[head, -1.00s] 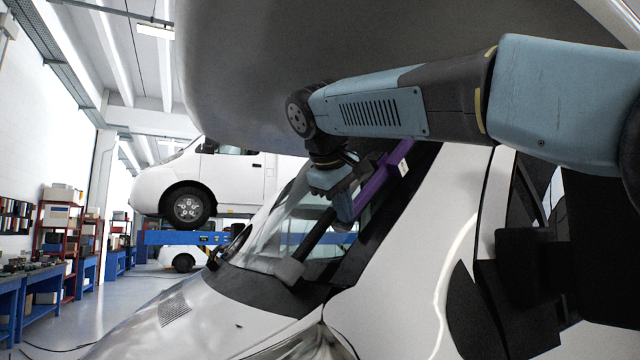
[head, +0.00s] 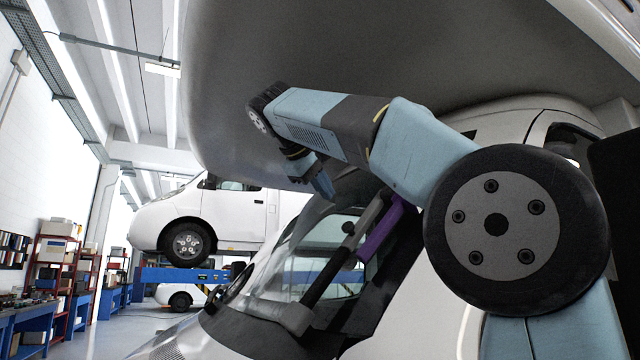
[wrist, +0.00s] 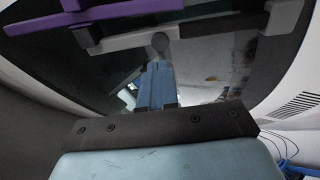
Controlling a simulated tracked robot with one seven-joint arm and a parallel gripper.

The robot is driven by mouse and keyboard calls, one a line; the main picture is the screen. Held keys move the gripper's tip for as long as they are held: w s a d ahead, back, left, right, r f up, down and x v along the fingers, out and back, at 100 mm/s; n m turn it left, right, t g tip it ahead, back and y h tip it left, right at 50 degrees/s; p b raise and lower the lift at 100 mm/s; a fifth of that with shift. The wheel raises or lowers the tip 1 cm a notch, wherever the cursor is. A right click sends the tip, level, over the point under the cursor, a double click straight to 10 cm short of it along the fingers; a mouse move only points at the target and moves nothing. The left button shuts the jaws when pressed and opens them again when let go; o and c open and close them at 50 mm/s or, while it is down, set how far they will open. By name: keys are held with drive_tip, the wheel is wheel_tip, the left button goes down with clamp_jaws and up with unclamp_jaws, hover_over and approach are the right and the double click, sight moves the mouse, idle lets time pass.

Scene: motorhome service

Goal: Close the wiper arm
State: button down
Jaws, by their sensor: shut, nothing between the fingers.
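The wiper arm (head: 327,277) is a dark rod rising from a grey base block (head: 296,318) at the foot of the windshield (head: 318,240). A round dark knob (head: 348,228) sits along it, and a grey bar and a purple bar (head: 385,232) run beside the pillar. The wrist view shows the purple bar (wrist: 135,14) across the top and the knob (wrist: 160,42) just beyond my fingertips. My gripper (head: 325,187) is shut and empty, above and left of the knob, apparently apart from it. I cannot tell the wiper's gap to the glass.
The motorhome's grey overhang (head: 330,60) hangs low over my arm. The white body and pillar (head: 405,285) lie to the right. Another white van (head: 215,215) stands on a blue lift behind. Open floor shows at left.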

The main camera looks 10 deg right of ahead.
sight(351, 224)
drive_tip(key=x, duration=0.9)
drive_tip(key=shift+w+d+f, duration=0.1)
drive_tip(key=shift+w, duration=0.1)
drive_tip(key=shift+d, duration=0.1)
drive_tip(key=shift+w+d+f, duration=0.25)
drive_tip(key=shift+w+d, duration=0.05)
drive_tip(key=shift+d, duration=0.2)
drive_tip(key=shift+w+d+f, duration=0.25)
drive_tip(key=shift+w+d, duration=0.1)
drive_tip(key=shift+d, duration=0.15)
drive_tip(key=shift+s+a+r, duration=0.2)
drive_tip(key=shift+a+r, duration=0.15)
drive_tip(key=shift+r, duration=0.05)
drive_tip(key=v, duration=1.3)
drive_tip(key=shift+d+r, duration=0.2)
drive_tip(key=shift+r, duration=0.15)
drive_tip(key=shift+s, duration=0.2)
